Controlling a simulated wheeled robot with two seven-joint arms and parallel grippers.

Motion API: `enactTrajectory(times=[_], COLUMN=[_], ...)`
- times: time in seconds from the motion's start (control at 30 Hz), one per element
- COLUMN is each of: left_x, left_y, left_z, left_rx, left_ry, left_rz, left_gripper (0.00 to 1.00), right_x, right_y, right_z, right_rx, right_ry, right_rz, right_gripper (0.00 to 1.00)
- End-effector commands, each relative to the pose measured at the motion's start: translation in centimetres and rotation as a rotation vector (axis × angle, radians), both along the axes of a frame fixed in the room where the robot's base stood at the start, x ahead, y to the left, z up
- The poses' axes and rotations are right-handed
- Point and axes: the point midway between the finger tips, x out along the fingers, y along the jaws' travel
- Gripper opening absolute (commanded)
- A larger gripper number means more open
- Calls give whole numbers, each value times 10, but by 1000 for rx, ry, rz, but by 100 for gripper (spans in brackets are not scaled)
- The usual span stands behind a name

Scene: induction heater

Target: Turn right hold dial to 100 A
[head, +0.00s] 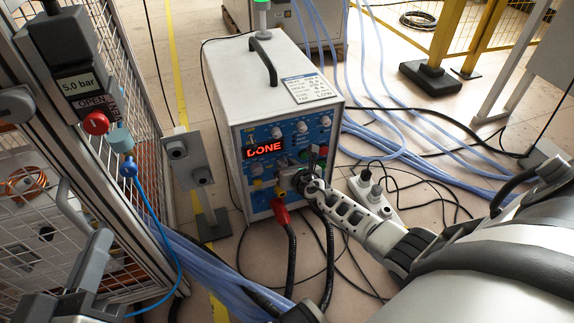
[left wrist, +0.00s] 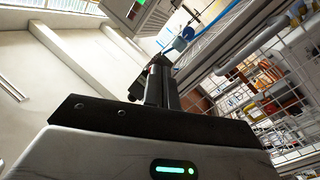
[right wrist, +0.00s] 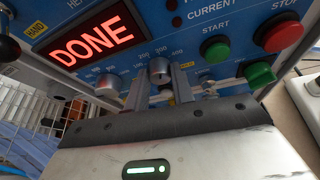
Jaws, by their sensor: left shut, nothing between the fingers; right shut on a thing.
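The blue-fronted heater (head: 310,60) stands on the floor in the head view; its red display (head: 264,149) reads DONE. In the right wrist view, the display (right wrist: 92,42) is at upper left. My right gripper (head: 303,181) is at the lower panel. In the right wrist view, my right gripper (right wrist: 160,82) has its fingers on both sides of a grey dial (right wrist: 160,70), shut on it. Numbers up to 400 are around this dial; its exact setting is unclear. A second grey dial (right wrist: 107,86) is left of it. My left gripper (head: 98,246) is shut and empty, also in the left wrist view (left wrist: 155,85).
Green start (right wrist: 215,50) and red stop (right wrist: 282,33) buttons are right of the dial. A red connector (head: 280,211) with black cables hangs below the panel. A mesh cage (head: 130,90) stands left, near my left gripper. A power strip (head: 372,192) lies right of the heater.

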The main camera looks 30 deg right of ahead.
Motion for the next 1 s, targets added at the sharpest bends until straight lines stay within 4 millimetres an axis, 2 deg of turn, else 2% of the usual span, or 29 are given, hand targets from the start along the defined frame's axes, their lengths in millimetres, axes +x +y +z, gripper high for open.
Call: enactTrajectory(times=[0.23,0.37,0.57,1.0], left_x=[-2,-10,-8,-7], left_y=[-2,-3,0,3], left_z=[1,-11,-10,-22], left_rx=[-12,-26,41,117], left_ry=[35,128,122,132], left_rz=[-13,-12,2,10], left_gripper=[0,0,0,0], right_x=[0,0,1,1], right_y=[1,1,3,7], right_z=[1,2,3,-2], right_rx=[-45,-110,-265,-672], right_ry=[13,30,66,165], right_rz=[0,1,2,2], right_gripper=[2,2,2,2])
